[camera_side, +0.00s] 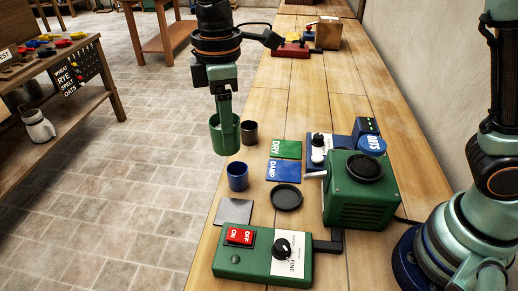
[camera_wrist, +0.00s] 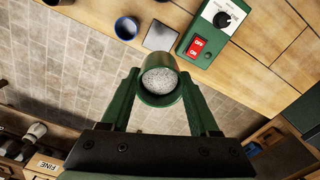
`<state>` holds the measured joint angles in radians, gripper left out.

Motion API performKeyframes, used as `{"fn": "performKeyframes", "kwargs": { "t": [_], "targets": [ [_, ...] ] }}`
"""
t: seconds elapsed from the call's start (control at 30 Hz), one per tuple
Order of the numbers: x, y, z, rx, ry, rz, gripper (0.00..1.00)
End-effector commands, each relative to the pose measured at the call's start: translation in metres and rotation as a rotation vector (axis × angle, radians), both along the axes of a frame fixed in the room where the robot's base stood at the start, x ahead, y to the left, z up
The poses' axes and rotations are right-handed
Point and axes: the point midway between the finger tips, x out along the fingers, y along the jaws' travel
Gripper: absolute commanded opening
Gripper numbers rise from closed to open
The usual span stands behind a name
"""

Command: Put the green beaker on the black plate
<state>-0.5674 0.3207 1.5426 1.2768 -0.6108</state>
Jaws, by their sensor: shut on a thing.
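The green beaker (camera_side: 215,138) is held upright by my gripper (camera_side: 226,119), which is shut on it. In the wrist view the beaker (camera_wrist: 147,98) sits between the two green fingers of my gripper (camera_wrist: 160,82), with pale speckled contents inside. It hangs in the air near the bench's left edge, with floor tiles behind it in both views. The black plate (camera_side: 286,197) is a small round dish lying on the bench, lower right of the beaker in the side view. It looks empty. I cannot make out the plate in the wrist view.
On the bench are a blue cup (camera_side: 238,177), a black cup (camera_side: 249,133), green and blue cards (camera_side: 285,149), a grey square (camera_side: 233,212), a green switch box (camera_side: 232,268) and a green machine (camera_side: 358,205). The blue cup stands near the plate.

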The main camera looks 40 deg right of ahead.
Motion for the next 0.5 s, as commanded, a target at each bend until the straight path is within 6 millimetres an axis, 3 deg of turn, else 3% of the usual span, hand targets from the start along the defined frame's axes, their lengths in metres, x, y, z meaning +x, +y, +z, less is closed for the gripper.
{"fn": "performKeyframes", "kwargs": {
  "t": [0.5],
  "targets": [
    [-0.001, -0.001, -0.120, -0.003, 0.006, 0.000, 0.00]
  ]
}}
